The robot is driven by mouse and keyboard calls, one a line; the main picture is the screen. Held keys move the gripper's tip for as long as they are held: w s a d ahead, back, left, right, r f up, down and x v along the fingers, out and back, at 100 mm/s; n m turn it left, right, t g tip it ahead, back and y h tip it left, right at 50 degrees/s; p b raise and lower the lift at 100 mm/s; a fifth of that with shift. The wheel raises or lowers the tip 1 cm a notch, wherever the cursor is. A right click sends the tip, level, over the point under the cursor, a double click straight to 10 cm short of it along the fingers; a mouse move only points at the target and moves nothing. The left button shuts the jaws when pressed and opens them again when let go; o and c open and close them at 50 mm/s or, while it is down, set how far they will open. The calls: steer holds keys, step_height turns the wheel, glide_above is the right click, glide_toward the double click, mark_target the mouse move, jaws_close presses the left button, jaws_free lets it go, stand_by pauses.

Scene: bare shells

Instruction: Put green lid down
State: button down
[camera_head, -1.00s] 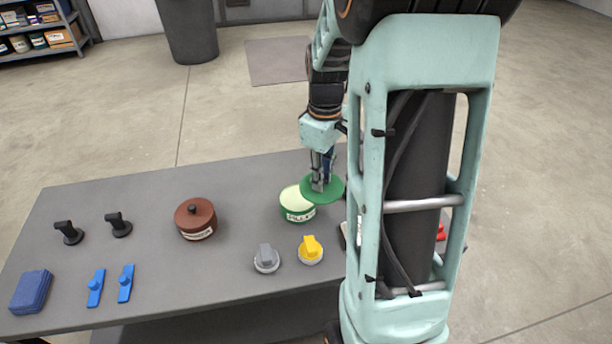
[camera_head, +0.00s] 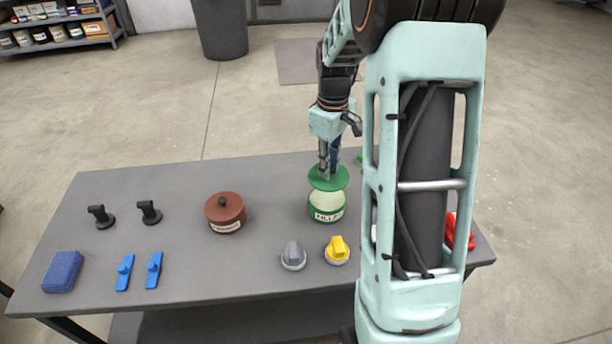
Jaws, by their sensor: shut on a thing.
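The green lid (camera_head: 329,178) is a flat disc held in my gripper (camera_head: 326,172), which is shut on it. The lid is at the far side of a green tub (camera_head: 326,214) with pale contents and a white label. It overlaps the back of the tub's open top in the picture; I cannot tell how high above the table it is. The tub stands on the grey table (camera_head: 180,270).
A brown lidded pot (camera_head: 225,212) stands left of the tub. A grey knob (camera_head: 293,256) and a yellow knob (camera_head: 337,250) sit in front. Black handles, blue clips and a blue block lie left. Red items (camera_head: 451,231) are partly behind my arm.

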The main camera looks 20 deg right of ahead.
steer(key=w, duration=0.1)
steer(key=w+a+f, duration=0.1)
steer(key=w, duration=0.1)
steer(key=shift+a+f, duration=0.2)
steer(key=shift+a, duration=0.05)
steer(key=w+f, duration=0.2)
steer(key=w, duration=0.2)
steer(key=w+d+f, duration=0.1)
steer(key=w+f, duration=0.2)
steer(key=w, duration=0.1)
steer(key=w+d+f, duration=0.1)
steer(key=w+f, duration=0.2)
steer(key=w, duration=0.1)
steer(key=shift+w+f+b, duration=0.1)
steer(key=shift+f+b, duration=0.15)
steer(key=shift+b, duration=0.1)
steer(key=shift+w+f, duration=0.4)
steer(key=shift+f, duration=0.1)
steer(key=shift+w+f, duration=0.15)
steer(key=shift+f, duration=1.45)
steer(key=shift+f+b, duration=0.15)
steer(key=shift+b, duration=0.15)
steer(key=c, duration=1.8)
jaws_free()
steer(key=shift+c, duration=0.2)
